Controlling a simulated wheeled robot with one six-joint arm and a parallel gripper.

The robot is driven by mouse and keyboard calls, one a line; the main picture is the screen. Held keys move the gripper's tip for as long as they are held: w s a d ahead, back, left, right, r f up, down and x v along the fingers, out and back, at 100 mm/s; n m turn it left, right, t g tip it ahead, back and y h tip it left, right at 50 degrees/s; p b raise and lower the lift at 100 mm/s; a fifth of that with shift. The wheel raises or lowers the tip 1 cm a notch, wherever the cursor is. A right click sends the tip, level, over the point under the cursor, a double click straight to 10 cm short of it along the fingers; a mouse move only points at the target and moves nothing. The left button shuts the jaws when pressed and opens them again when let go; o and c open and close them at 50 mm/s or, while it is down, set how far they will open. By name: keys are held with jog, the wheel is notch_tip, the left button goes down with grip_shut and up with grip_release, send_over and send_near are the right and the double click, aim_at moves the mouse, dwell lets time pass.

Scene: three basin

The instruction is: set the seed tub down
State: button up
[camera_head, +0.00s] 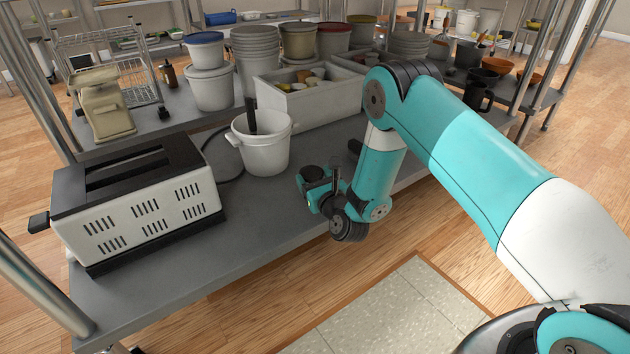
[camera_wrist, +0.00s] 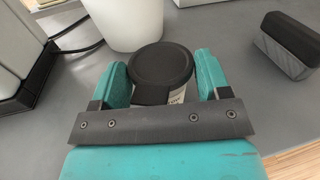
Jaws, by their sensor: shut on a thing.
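The seed tub is a small round container with a black lid (camera_wrist: 162,66) and a pale label partly showing below it. In the wrist view it sits between the two teal fingers of my gripper (camera_wrist: 163,80), which are shut on it. In the head view my gripper (camera_head: 322,190) is over the front part of the grey metal table (camera_head: 240,230), and a dark round top, likely the tub's lid (camera_head: 312,173), shows at its fingers. The tub's lower part is hidden, so I cannot tell whether its base touches the table.
A white bucket (camera_head: 262,152) with a dark handle inside stands left of my gripper. A large toaster (camera_head: 140,205) fills the table's left end. A dark block (camera_wrist: 288,45) lies to the right in the wrist view. A white divided bin (camera_head: 310,104) and stacked tubs stand behind.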

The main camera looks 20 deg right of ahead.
jog(key=shift+f, duration=0.15)
jog(key=o, duration=1.2)
jog(key=shift+r, duration=0.2)
